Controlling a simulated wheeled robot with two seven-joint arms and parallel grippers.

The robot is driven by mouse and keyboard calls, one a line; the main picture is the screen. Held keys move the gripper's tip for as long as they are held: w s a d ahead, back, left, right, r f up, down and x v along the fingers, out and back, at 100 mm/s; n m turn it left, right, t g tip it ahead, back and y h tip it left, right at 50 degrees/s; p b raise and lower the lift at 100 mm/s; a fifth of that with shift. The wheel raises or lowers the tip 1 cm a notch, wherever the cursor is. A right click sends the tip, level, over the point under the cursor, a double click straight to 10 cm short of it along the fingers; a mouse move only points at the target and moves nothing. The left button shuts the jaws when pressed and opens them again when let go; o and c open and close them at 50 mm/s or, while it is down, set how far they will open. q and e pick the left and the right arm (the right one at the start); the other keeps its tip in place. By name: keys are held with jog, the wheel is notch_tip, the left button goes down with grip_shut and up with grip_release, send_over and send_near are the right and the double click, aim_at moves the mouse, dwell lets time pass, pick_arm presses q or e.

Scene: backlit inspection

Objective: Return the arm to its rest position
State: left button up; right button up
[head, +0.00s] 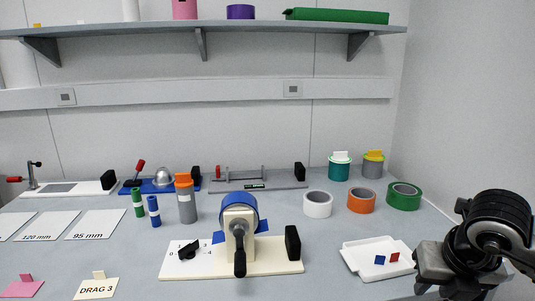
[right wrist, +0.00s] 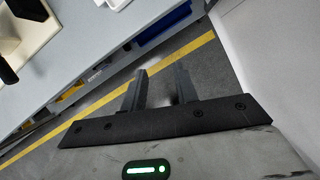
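My right arm comes in at the lower right of the head view, with its gripper (head: 438,275) low beside the front right of the bench. In the right wrist view the right gripper (right wrist: 161,80) has two dark fingers standing apart with a gap between them. Nothing is held there; grey floor shows beyond the fingers. My left arm and gripper are not in the head view.
A white tray (head: 364,271) with a blue and a red chip lies just left of the right gripper. The grey bench (head: 335,235) holds a drag rig (head: 285,268), tape rolls and canisters. A wall (head: 470,110) stands at right. A yellow floor line (right wrist: 95,103) runs below.

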jog(key=s+a+f+n+g+y, duration=0.25)
jog(key=a+y, duration=0.25)
jog(key=a, duration=0.4)
jog(key=s+a+f+n+g+y, duration=0.1)
jog(key=s+a+f+y, duration=0.15)
jog(key=a+y, duration=0.45)
jog(key=s+a+r+m+t+y, duration=0.1)
jog(key=a+r+m+t+y, duration=0.4)
jog(key=a+r+m+y, duration=0.4)
jog(key=w+d+f+m+t+h, duration=0.2)
jog(key=d+f+m+t+h, duration=0.2)
jog(key=f+m+t+h, duration=0.45)
jog(key=w+d+f+m+t+h, duration=0.25)
jog(key=d+m+h, duration=0.2)
jog(key=m, duration=0.65)
jog(key=s+f+m+g+h, duration=0.1)
jog(key=s+f+m+g, duration=0.2)
jog(key=f, duration=0.4)
jog(key=s+f+m+g+h, duration=0.2)
jog(key=s+f+g, duration=0.1)
jog(key=s+f, duration=0.3)
notch_tip(320, 180, down, 2)
jog(key=shift+s+d+f+m+h, duration=0.1)
jog(key=shift+s+d+m+h, duration=0.1)
jog(key=shift+s+m+h, duration=0.15)
